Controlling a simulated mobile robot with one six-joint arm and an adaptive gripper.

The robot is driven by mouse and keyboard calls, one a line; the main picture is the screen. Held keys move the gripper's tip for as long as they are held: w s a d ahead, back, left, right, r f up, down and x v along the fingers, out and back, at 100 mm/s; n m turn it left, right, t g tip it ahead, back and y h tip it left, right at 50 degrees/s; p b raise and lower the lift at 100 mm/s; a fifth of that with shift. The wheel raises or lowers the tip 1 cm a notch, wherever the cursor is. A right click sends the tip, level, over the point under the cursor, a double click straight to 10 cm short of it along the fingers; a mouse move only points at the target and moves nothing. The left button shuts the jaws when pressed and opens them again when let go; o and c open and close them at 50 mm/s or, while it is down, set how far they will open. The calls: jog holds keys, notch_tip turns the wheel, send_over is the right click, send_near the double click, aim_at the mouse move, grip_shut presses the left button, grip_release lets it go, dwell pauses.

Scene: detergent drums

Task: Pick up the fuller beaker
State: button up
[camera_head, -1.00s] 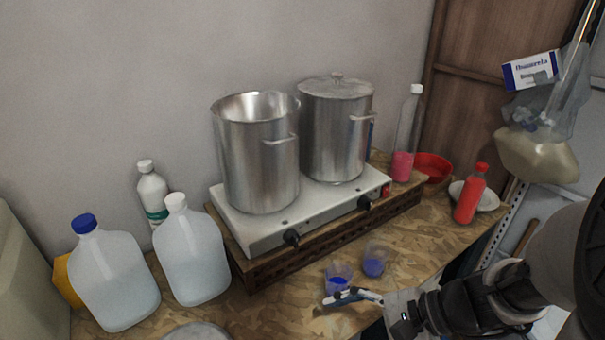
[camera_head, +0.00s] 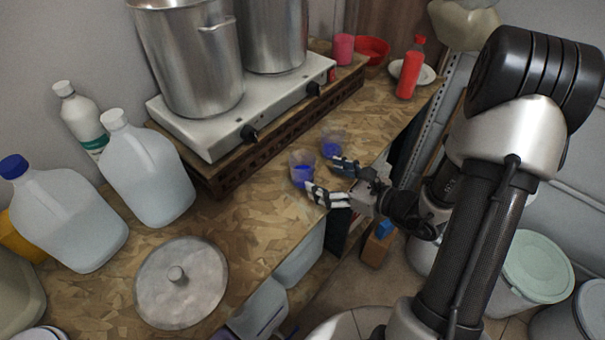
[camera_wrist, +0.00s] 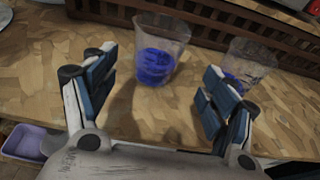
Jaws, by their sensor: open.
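Two clear beakers with blue liquid stand upright on the wooden worktop (camera_head: 240,225). The left beaker (camera_head: 302,159) is nearer in the head view and shows in the wrist view (camera_wrist: 163,29). The right beaker (camera_head: 334,137) stands behind it to the right and also shows in the wrist view (camera_wrist: 249,53). The left one shows the larger visible band of blue, but a finger partly hides the right one in the wrist view. My gripper (camera_head: 323,174) is open and empty. In the wrist view the left beaker appears between its fingers, just beyond the tips.
A hot plate (camera_head: 190,122) on a wooden stand, bearing two steel pots, runs behind the beakers. A round metal lid (camera_head: 205,285) and water jugs (camera_head: 150,175) are left. A red bottle (camera_head: 411,70) stands at the back right. The worktop's front edge is under my gripper.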

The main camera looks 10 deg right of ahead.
aim_at(313, 174)
jog(key=x, duration=0.3)
jog(key=shift+a, duration=0.1)
jog(key=b+x, duration=0.1)
jog(key=x, duration=0.1)
jog(key=b+x, duration=0.1)
jog(key=x, duration=0.2)
jog(key=shift+a+f, duration=0.15)
jog(key=shift+f, duration=0.3)
jog(key=shift+c, duration=0.4)
jog(key=c, duration=1.2)
jog(key=shift+o, duration=0.2)
jog(key=shift+r, duration=0.15)
notch_tip(313, 174, up, 20)
jog(key=p, duration=0.6)
jog(key=shift+p, duration=0.4)
